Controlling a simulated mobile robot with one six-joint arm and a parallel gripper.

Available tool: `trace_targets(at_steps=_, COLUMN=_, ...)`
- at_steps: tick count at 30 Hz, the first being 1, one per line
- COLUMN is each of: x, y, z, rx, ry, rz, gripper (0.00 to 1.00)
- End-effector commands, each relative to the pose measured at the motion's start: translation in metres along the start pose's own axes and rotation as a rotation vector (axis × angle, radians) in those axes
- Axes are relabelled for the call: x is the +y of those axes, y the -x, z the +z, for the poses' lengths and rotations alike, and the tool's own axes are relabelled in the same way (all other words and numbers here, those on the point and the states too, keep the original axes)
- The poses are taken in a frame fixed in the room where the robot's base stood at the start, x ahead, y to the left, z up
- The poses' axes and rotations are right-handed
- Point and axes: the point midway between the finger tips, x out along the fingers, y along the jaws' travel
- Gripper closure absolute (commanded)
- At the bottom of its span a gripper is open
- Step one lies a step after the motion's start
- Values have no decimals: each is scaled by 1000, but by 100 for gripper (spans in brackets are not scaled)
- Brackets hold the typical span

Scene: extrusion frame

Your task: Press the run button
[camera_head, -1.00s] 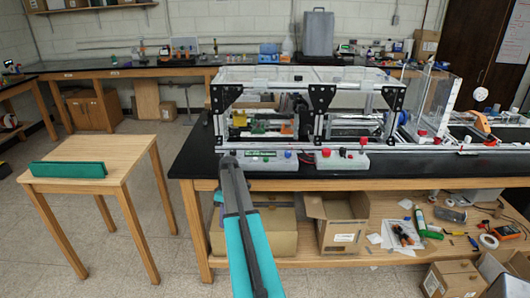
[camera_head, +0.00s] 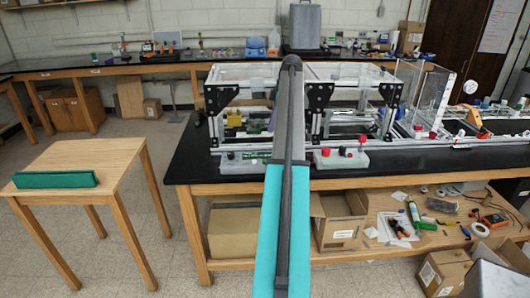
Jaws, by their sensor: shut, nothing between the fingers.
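The left control box (camera_head: 238,167), pale with small buttons, sits at the front edge of the black bench, below the extrusion frame (camera_head: 318,105). My arm crosses in front of its right part. The right control box (camera_head: 341,160) sits beside it and carries red knobs or buttons (camera_head: 325,152). Which button is the run button cannot be read at this size. My teal and grey arm rises through the middle of the view to a dark rounded joint above the frame's top. My gripper cannot be made out; it seems hidden behind the arm.
The black bench (camera_head: 450,160) carries the frame, clear panels and more fixtures to the right. A small wooden table (camera_head: 85,165) with a green bar (camera_head: 54,180) stands at the left. Boxes and tools lie on the shelf below. The floor between table and bench is clear.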

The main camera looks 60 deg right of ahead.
Motion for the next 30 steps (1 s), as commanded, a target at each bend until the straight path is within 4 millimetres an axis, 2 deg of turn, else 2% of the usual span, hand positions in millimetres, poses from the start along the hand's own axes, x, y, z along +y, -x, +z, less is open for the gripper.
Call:
trace_targets(at_steps=10, x=0, y=4, z=15, rx=0, ry=-16, rz=5, gripper=100)
trace_targets(at_steps=16, x=-1, y=0, z=19, rx=0, ry=-22, rz=6, gripper=100)
trace_targets(at_steps=23, x=-2, y=-21, z=20, rx=0, ry=-24, rz=5, gripper=100)
trace_targets(at_steps=30, x=-1, y=-51, z=20, rx=0, ry=-24, rz=6, gripper=100)
